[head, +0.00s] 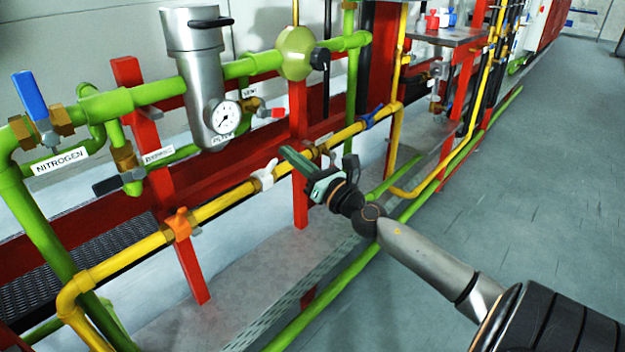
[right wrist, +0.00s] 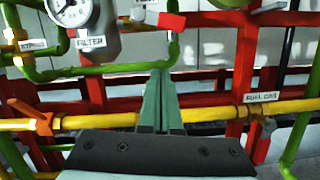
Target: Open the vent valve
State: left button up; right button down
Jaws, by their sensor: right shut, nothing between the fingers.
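The vent valve (head: 270,112) has a red handle on a small brass fitting, right of the gauge; a small tag (head: 249,92) beside it seems to read VENT. The red handle also shows in the right wrist view (right wrist: 171,20), at the top just above my fingertips. My right gripper (head: 288,152) is shut and empty, with green fingers pressed together. In the head view its fingertips are below and slightly right of the red handle, apart from it, in front of the yellow pipe. The wrist view also shows the shut fingers (right wrist: 160,80). My left gripper is not in view.
A silver filter (head: 195,80) with a round gauge (head: 226,117) stands left of the valve. A yellow pipe (head: 225,200) and red posts (head: 300,190) run close to my gripper. A blue nitrogen handle (head: 31,97) is far left. Grey floor (head: 540,170) is clear at right.

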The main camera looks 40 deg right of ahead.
jog(key=b+v, duration=0.1)
jog(key=v, duration=0.5)
jog(key=shift+s, duration=0.35)
jog(key=shift+a, duration=0.1)
